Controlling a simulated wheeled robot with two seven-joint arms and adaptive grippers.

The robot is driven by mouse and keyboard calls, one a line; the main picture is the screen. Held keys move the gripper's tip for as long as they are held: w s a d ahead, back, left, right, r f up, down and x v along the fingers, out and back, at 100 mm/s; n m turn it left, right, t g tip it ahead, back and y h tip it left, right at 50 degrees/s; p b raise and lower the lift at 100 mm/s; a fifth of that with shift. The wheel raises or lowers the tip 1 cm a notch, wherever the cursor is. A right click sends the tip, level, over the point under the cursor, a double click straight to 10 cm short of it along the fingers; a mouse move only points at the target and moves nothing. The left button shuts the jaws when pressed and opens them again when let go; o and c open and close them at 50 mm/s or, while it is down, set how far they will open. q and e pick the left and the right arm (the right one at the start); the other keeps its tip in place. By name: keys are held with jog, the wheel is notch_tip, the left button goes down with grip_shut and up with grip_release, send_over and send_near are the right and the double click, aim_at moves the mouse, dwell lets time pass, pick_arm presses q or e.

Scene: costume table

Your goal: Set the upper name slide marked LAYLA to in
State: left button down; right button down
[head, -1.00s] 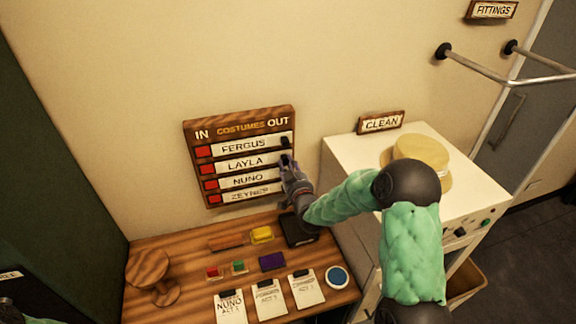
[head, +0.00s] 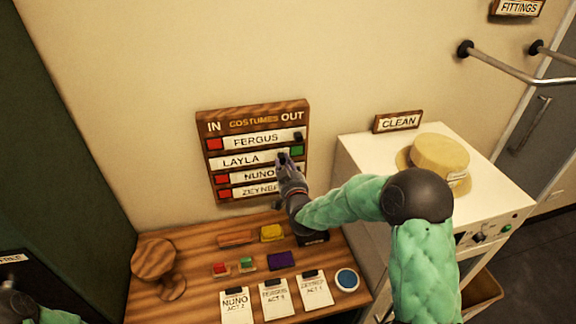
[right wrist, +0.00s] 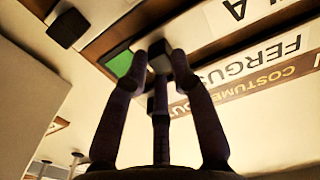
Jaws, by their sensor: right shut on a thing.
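The brown costumes board (head: 204,118) hangs on the wall, with IN at its left and OUT at its right. The LAYLA slide (head: 240,160) sits to the left, against the IN side; its left red is covered and a green patch (head: 297,151) shows at its right end. My right gripper (head: 284,161) is at the slide's right end. In the right wrist view its fingers are shut on the small dark knob (right wrist: 160,57), with the green patch (right wrist: 120,64) beside it. My left gripper is out of view.
The FERGUS slide (head: 256,140) above and the NUNO slide (head: 258,175) below show red at their left. A wooden table (head: 200,262) with cards and small blocks stands below. A white cabinet (head: 370,150) with a straw hat (head: 440,152) stands at right.

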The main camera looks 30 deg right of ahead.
jog(key=c, duration=1.1)
grip_release()
jog(key=shift+a+r, duration=0.15)
jog(key=shift+a, duration=0.3)
jog(key=shift+f, duration=0.2)
jog(key=v, duration=1.2)
jog(key=shift+d+r, duration=0.15)
jog(key=shift+d, duration=0.05)
